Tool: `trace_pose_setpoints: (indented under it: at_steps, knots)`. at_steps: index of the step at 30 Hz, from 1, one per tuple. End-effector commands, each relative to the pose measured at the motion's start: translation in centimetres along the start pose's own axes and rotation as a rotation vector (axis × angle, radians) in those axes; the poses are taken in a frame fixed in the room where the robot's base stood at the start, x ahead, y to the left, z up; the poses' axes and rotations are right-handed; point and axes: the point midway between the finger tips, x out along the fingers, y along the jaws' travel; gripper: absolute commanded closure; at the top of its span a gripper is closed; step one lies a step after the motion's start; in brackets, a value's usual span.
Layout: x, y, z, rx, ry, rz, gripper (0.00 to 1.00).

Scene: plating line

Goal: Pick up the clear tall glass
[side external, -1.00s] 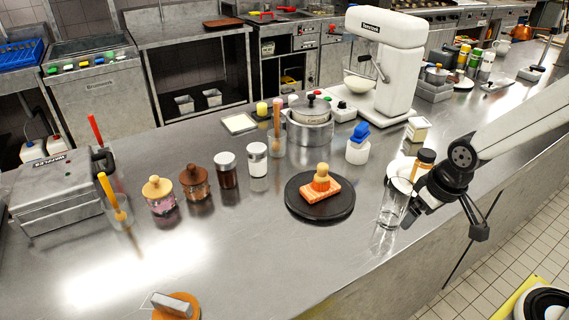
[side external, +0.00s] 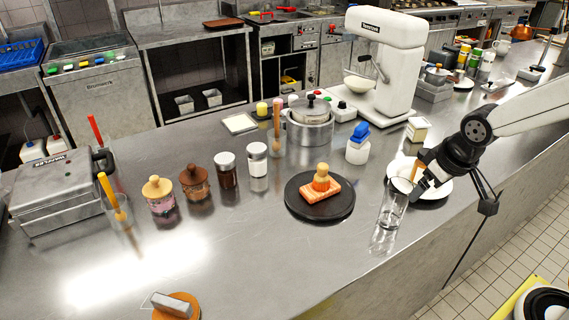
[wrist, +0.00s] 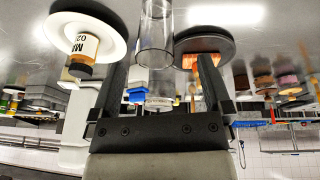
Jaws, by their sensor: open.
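The clear tall glass (side external: 391,211) stands upright on the steel counter near its front edge, right of the black plate. My gripper (side external: 413,187) is open beside the glass's upper right side, close to its rim. In the wrist view, which looks upside down, the glass (wrist: 155,38) lies beyond and between the open fingers (wrist: 163,66). Nothing is held. I cannot tell whether a finger touches the glass.
A white plate (side external: 437,192) with a labelled jar (wrist: 84,46) on it is close behind my gripper. A blue-topped bottle (side external: 357,150) stands farther back.

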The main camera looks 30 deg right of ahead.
Motion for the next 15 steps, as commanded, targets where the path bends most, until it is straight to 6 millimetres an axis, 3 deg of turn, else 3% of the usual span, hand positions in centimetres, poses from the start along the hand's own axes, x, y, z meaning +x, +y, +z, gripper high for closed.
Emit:
trace_pose_setpoints:
  at_steps: [15]
  knots:
    - [2.2,7.0,-4.2,-0.123,0.318,0.119,0.00]
